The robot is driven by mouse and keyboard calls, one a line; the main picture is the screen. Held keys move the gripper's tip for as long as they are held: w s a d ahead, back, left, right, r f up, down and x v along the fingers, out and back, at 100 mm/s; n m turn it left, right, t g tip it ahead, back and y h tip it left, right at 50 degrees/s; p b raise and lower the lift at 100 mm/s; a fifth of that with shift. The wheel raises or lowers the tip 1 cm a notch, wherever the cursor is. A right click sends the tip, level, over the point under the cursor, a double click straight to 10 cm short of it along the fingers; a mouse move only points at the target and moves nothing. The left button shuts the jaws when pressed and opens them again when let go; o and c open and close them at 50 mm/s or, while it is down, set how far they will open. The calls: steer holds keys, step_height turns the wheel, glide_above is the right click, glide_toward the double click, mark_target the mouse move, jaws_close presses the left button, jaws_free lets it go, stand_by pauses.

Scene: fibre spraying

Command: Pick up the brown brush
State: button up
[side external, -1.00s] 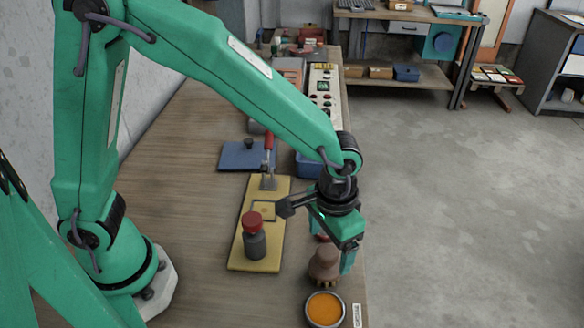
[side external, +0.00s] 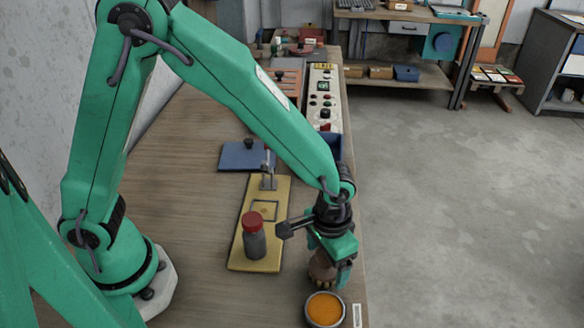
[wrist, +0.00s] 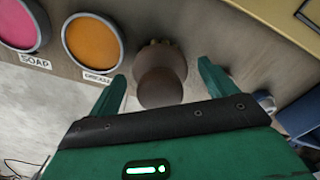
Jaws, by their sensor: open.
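The brown brush (side external: 321,268) stands upright, bristles down, on the bench near its right edge, just behind a bowl of orange material. My gripper (side external: 330,266) is lowered over it, with the near finger hiding part of its right side. In the wrist view the brush (wrist: 160,76) shows its round brown top between the two green fingertips of my gripper (wrist: 163,80). The fingers are open, with a visible gap on each side of the brush.
The orange bowl (side external: 324,309) is close in front of the brush. A pink bowl (wrist: 20,22) labelled SOAP is beside it. A yellow board (side external: 243,258) carries a red-capped bottle (side external: 254,238) to the left. A blue box (side external: 329,146) is behind. The bench ends just right of the brush.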

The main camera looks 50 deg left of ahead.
steer(key=shift+c, duration=0.4)
steer(key=c, duration=1)
steer(key=shift+r, duration=0.1)
steer(key=shift+r, duration=0.4)
step_height(320, 180, up, 3)
steer(key=shift+r, duration=0.1)
steer(key=s+d+r, duration=0.1)
steer(key=s+r, duration=0.1)
steer(key=s, duration=0.1)
steer(key=s+d+r, duration=0.2)
steer(key=s, duration=0.2)
steer(key=s+d+r, duration=0.2)
steer(key=s, duration=0.1)
steer(key=shift+s+r, duration=0.3)
steer(key=shift+r, duration=0.1)
